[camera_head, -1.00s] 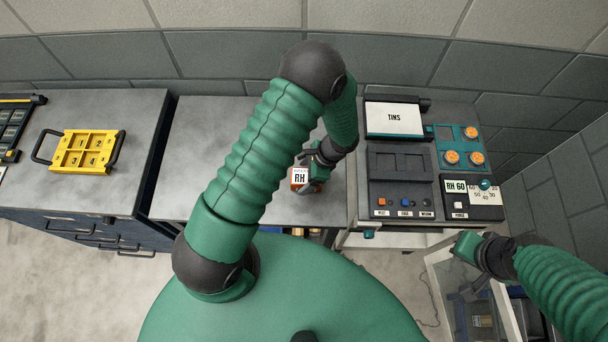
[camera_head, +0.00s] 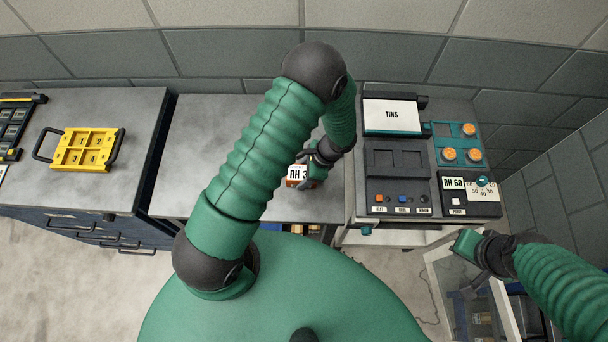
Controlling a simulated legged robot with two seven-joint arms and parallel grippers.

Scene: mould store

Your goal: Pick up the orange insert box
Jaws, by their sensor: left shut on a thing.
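The orange insert box (camera_head: 292,184) is small, with a white label that reads "RH 3" on the part that shows. It is at the right part of the middle grey worktop, in the head view. My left gripper (camera_head: 311,181) is shut on it, and the fingers and arm hide its right side. I cannot tell whether the box touches the worktop. My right gripper (camera_head: 468,262) is at the lower right, away from the box, in front of the panel bench. I cannot tell whether its fingers are apart.
A panel bench (camera_head: 350,207) stands right of the middle worktop (camera_head: 205,150), with a "TINS" sign (camera_head: 392,115), orange-topped tins in a teal rack (camera_head: 443,131) and an "RH 60" dial. A yellow tray (camera_head: 84,149) with black handles lies on the left cabinet. The middle worktop's left part is clear.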

